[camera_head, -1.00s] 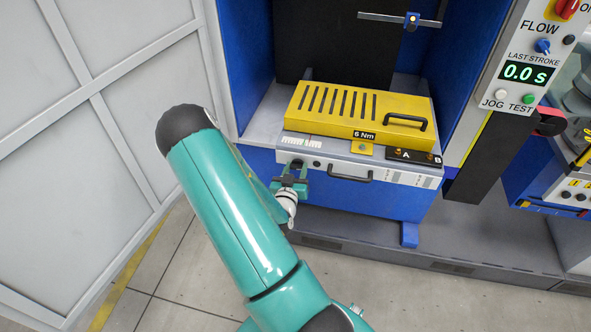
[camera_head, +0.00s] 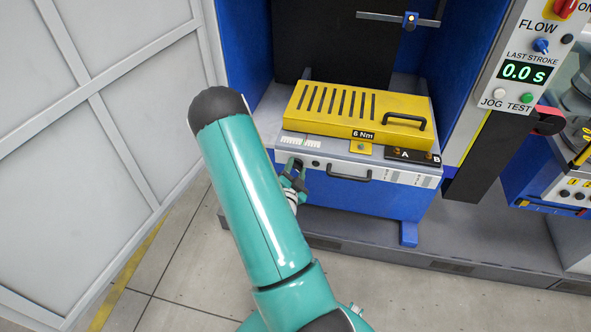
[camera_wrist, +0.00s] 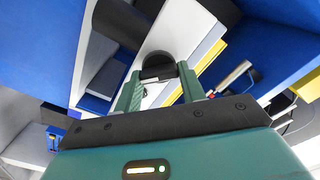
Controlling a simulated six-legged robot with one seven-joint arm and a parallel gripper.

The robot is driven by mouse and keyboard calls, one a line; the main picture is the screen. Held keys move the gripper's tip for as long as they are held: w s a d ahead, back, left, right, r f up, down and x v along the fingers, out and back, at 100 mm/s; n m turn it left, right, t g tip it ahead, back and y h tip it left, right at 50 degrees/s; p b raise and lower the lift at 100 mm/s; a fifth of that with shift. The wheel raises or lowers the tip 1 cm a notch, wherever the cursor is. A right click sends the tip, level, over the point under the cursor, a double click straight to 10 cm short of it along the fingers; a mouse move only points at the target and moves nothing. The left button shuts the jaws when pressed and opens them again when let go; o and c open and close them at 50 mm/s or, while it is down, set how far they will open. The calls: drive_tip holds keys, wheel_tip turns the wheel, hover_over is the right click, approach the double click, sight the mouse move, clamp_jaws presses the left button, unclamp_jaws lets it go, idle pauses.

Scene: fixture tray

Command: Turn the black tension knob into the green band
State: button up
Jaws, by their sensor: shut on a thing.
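The black tension knob (camera_wrist: 158,66) sits between my gripper's two green fingers (camera_wrist: 158,80) in the wrist view, and the fingers are shut on it. In the head view, my gripper (camera_head: 295,179) is at the left part of the fixture's front face, partly hidden behind my arm. The knob (camera_head: 296,163) shows there only as a small dark shape at the fingertips. A pale scale strip (camera_head: 301,142) with fine marks lies on the ledge just above it. The green band and any pointer are too small to read.
A yellow slotted cover (camera_head: 350,108) marked 6 Nm lies on the fixture. A dark drawer handle (camera_head: 350,176) is right of my gripper. Blue cabinet walls (camera_head: 250,65) flank the fixture. A control panel (camera_head: 524,60) stands at right. The floor in front is clear.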

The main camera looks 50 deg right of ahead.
drive_tip(key=m, duration=0.5)
drive_tip(key=shift+f+m, duration=0.1)
drive_tip(key=shift+m, duration=2.2)
drive_tip(key=o, duration=1)
drive_tip(key=v, duration=1.3)
drive_tip(key=shift+s+a, duration=0.2)
drive_tip(key=shift+a, duration=0.1)
